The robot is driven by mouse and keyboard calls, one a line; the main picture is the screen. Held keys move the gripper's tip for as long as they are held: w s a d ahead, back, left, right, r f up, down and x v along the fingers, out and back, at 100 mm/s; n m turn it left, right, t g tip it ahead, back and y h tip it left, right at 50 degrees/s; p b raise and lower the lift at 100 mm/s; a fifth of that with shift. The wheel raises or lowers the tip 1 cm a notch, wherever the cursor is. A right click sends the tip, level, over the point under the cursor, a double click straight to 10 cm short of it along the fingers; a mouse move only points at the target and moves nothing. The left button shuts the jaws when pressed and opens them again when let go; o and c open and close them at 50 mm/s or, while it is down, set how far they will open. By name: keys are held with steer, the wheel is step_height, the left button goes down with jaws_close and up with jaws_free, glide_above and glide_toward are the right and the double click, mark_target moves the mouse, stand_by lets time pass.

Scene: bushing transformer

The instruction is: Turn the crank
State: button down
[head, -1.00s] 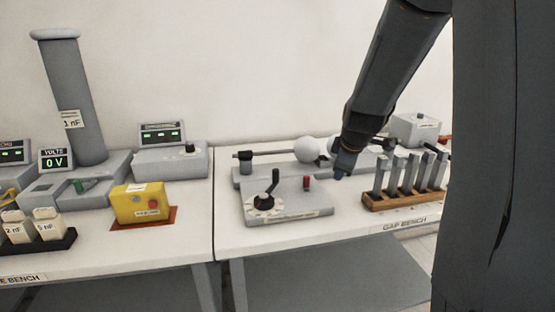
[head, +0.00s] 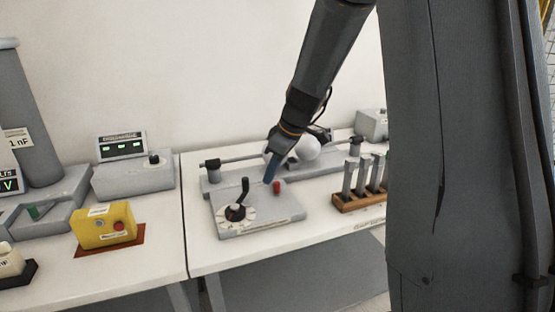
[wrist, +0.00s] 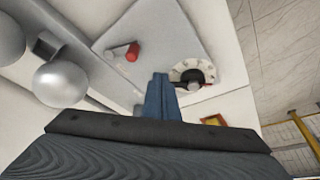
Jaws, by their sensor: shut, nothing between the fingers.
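The crank (head: 243,191) is a black handle on a white marked dial (head: 236,220), mounted on a grey base plate (head: 275,224) on the bench. In the wrist view, the black crank (wrist: 208,76) shows beside my fingertips, with its dial around it. My gripper (head: 269,181) points down above the back of the base plate, right of the crank and near a red knob (head: 278,187). It also shows in the wrist view (wrist: 160,80), with its blue fingers together and empty. My gripper appears apart from the crank.
White spheres (head: 307,148) on a rod stand behind the plate. A wooden rack (head: 349,203) of grey bars is at right. The bench front by the plate is clear.

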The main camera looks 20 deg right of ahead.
steer(key=x, duration=0.3)
steer(key=shift+p, duration=0.35)
steer(key=shift+w+a+r+p, duration=0.15)
steer(key=shift+w+a+p, duration=0.65)
steer(key=shift+a, duration=0.1)
steer(key=shift+w+a, duration=0.45)
steer(key=shift+w, duration=0.1)
